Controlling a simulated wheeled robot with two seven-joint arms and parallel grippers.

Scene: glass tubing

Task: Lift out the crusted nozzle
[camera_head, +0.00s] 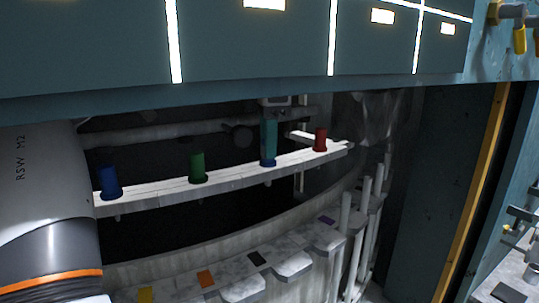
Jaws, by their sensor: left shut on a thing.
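A tall teal nozzle (268,141) with a blue foot stands upright on a pale rail (230,178). It is taller than a red nozzle (320,140) to its right and a green nozzle (197,168) and a blue nozzle (110,184) to its left. I cannot make out any crust on these nozzles. My left gripper (272,112) is a small grey shape in shadow at the teal nozzle's top. It is shut on the teal nozzle; its fingertips are hard to make out. My right gripper is not in view.
A teal panel (250,45) with light strips overhangs the opening. Below the rail is a curved pale ledge (175,262) with yellow, orange, black and purple patches. White posts (345,212) stand at its right end. A yellow upright strip (480,190) edges the right side.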

